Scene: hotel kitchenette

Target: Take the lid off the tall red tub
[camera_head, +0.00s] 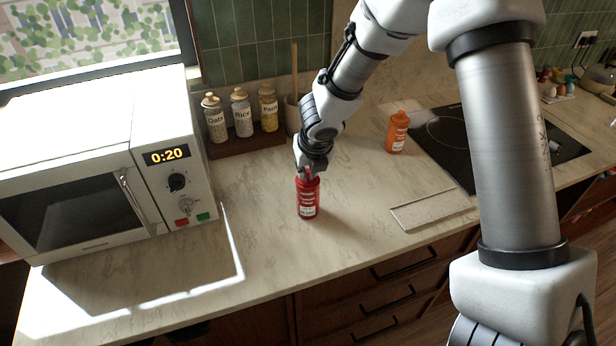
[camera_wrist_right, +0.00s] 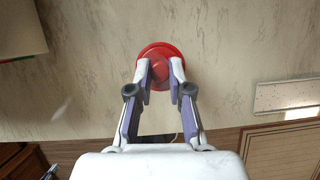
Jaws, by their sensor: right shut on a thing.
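The tall red tub (camera_head: 308,203) stands upright on the counter, left of the hob, with a white label on its front. My right gripper (camera_head: 308,175) comes down on its top from above. In the right wrist view the two fingertips (camera_wrist_right: 160,82) are shut on the raised middle of the red lid (camera_wrist_right: 160,50), whose round rim shows around them. The fingers hide part of the lid in the head view, so I cannot tell whether it sits tight on the tub. My left gripper is not in view.
A microwave (camera_head: 100,165) stands at the left. Labelled jars (camera_head: 241,113) stand on a dark wooden stand behind. An orange bottle (camera_head: 397,132) is right of the tub, near the black hob (camera_head: 450,140). A pale speckled board (camera_head: 430,210) lies at the front right. The counter around the tub is clear.

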